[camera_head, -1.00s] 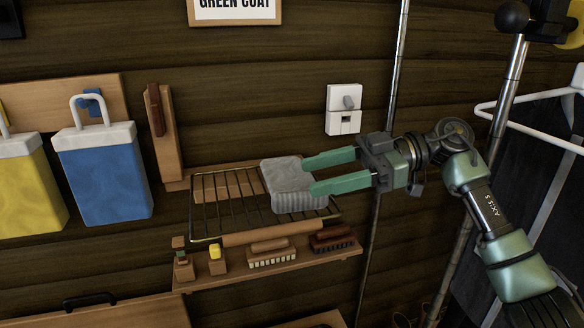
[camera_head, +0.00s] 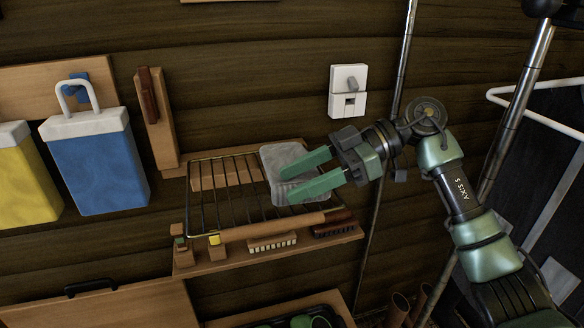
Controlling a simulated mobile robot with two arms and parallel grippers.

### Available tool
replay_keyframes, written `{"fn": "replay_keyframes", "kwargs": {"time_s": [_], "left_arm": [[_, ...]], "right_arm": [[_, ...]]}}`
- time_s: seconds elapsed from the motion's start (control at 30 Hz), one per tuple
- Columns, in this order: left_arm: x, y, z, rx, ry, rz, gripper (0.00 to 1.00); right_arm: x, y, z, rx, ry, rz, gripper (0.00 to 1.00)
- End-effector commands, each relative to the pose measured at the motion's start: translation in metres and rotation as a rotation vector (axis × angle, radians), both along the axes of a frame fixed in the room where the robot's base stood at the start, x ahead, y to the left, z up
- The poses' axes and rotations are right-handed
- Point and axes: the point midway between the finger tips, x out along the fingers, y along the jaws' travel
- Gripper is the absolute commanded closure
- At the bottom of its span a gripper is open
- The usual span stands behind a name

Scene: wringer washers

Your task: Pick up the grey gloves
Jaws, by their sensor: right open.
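The grey gloves (camera_head: 284,157) lie as a pale, flat bundle at the right end of a wire rack (camera_head: 205,212) on the wall. My right gripper (camera_head: 287,184) reaches in from the right with its two green fingers apart. The fingers overlap the lower part of the gloves in the picture and hide some of them. I cannot tell whether they touch the gloves. My left gripper is not clearly in view.
A wooden shelf (camera_head: 273,255) with brushes sits just below the rack. A blue bag (camera_head: 98,172) and a yellow bag hang at left. A switch box (camera_head: 348,92) and a metal pipe (camera_head: 384,165) are near my right arm.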

Motion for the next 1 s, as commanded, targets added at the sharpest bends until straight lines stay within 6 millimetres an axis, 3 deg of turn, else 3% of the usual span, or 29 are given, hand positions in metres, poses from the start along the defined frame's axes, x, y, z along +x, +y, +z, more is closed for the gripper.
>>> {"fn": "replay_keyframes", "kwargs": {"time_s": [0.13,0.3,0.33,0.77,0.87,1.0], "left_arm": [[0.0,0.0,-0.001,0.0,0.0,0.0,1.0],[-0.01,0.0,-0.001,0.001,0.014,-0.001,1.0],[-0.012,0.0,-0.001,0.002,0.017,-0.001,1.0],[-0.016,0.001,-0.003,0.002,0.024,-0.001,1.0],[-0.016,0.001,-0.006,0.002,0.024,-0.001,1.0],[-0.016,0.001,-0.011,0.002,0.023,-0.001,1.0]], "right_arm": [[0.0,0.0,0.0,0.0,0.0,0.0,0.5],[0.0,0.0,0.0,0.0,0.0,0.0,0.97],[0.0,0.0,0.0,0.0,0.0,0.0,1.0],[0.0,0.0,0.008,0.001,-0.003,0.0,1.0],[0.0,0.0,0.019,0.001,-0.005,0.001,1.0],[0.001,-0.001,0.05,0.001,-0.009,0.0,1.0]]}}
